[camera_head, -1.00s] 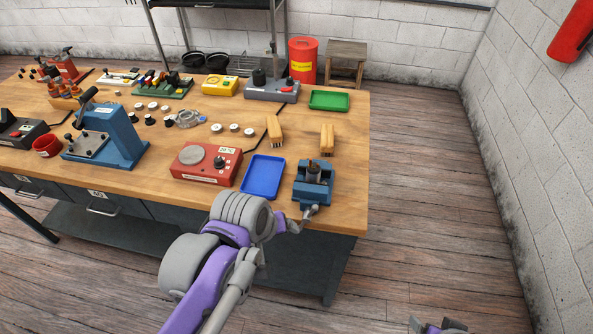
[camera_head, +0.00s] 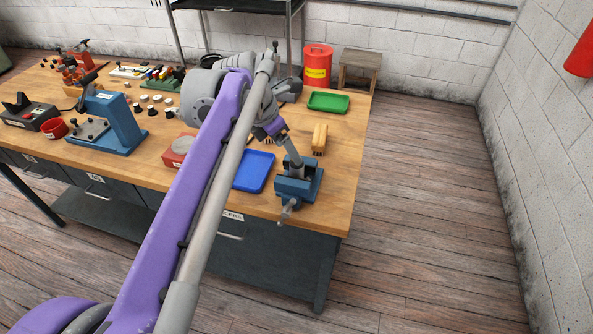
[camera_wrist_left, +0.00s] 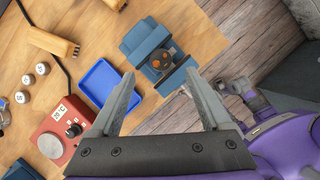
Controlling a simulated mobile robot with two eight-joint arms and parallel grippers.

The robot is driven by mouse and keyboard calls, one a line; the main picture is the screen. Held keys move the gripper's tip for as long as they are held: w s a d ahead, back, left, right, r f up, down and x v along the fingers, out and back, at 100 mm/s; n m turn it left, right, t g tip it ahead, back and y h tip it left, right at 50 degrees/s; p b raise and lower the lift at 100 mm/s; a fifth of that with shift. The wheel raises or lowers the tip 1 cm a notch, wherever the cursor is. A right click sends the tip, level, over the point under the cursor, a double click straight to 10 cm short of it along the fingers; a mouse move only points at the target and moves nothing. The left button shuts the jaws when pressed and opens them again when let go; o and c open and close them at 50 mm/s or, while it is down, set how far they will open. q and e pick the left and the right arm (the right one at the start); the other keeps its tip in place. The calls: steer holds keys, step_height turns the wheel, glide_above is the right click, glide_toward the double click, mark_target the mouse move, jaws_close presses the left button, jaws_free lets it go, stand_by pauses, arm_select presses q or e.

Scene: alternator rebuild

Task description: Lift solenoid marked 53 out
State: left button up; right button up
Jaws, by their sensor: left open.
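A dark round part with copper-coloured spots on top, which looks like the solenoid (camera_wrist_left: 162,59), sits upright between the jaws of the blue vise (camera_wrist_left: 140,38). I cannot read a 53 on it. The vise (camera_head: 312,187) also shows in the head view at the table's front right corner, where my gripper partly covers the part. My left gripper (camera_head: 292,154) is above the vise. In the left wrist view my left gripper (camera_wrist_left: 160,75) is open and empty, its fingers pointing towards the vise. My right gripper (camera_wrist_left: 245,95) seems to show at the right of the wrist view, its fingers unclear.
A blue tray (camera_head: 253,171) lies just left of the vise, and a red device (camera_wrist_left: 61,131) stands beyond it. Brushes (camera_head: 320,139) and a green tray (camera_head: 328,102) are behind. The bench's right edge is close to the vise.

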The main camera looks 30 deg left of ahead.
mark_target(300, 167)
arm_select(q)
steer(key=x, duration=0.6)
steer(key=shift+w+d+f, duration=0.15)
steer(key=shift+f, duration=0.05)
jaws_close()
